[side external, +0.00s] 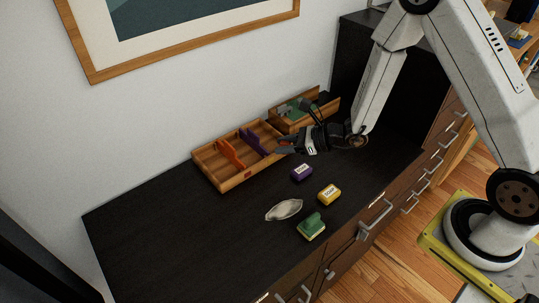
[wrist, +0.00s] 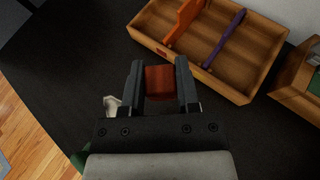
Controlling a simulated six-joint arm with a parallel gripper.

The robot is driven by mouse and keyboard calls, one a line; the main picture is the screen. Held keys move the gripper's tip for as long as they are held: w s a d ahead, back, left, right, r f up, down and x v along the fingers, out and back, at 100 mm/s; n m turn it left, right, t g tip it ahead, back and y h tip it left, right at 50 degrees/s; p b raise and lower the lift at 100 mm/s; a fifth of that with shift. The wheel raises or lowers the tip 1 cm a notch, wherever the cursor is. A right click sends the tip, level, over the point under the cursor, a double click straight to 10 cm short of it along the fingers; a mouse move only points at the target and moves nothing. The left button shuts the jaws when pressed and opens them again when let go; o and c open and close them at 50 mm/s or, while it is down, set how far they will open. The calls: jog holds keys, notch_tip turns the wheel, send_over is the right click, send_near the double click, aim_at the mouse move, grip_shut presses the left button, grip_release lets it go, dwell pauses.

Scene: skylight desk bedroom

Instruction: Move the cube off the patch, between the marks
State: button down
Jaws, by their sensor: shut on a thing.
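My gripper (wrist: 160,78) is shut on a reddish-brown cube (wrist: 160,86), which sits between the two dark fingers in the wrist view. In the side view my gripper (side external: 284,147) is at the right end of a wooden tray (side external: 238,178), and the cube is hard to make out there. The tray holds an orange divider (side external: 228,153) and a purple divider (side external: 252,141). In the wrist view the tray lies beyond the fingertips. How high the cube is above the dark desk top (side external: 155,230) cannot be told.
A purple labelled block (side external: 302,173), a yellow labelled block (side external: 329,194), a pale oval dish (side external: 284,210) and a green-topped brush or sponge (side external: 312,227) stand in front. A second wooden box (side external: 328,108) stands behind my gripper. The desk's left part is clear.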

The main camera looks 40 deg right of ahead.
jog(key=n+y, duration=0.1)
send_over(277, 188)
notch_tip(277, 188, down, 4)
jog(key=shift+f+g, duration=0.1)
jog(key=shift+g, duration=0.2)
jog(key=shift+f, duration=0.1)
jog(key=shift+f, duration=2.1)
jog(key=shift+f, duration=0.1)
jog(key=shift+f, duration=1.7)
jog(key=shift+f, duration=0.1)
jog(key=shift+c, duration=1.7)
grip_release()
jog(key=shift+f, duration=0.1)
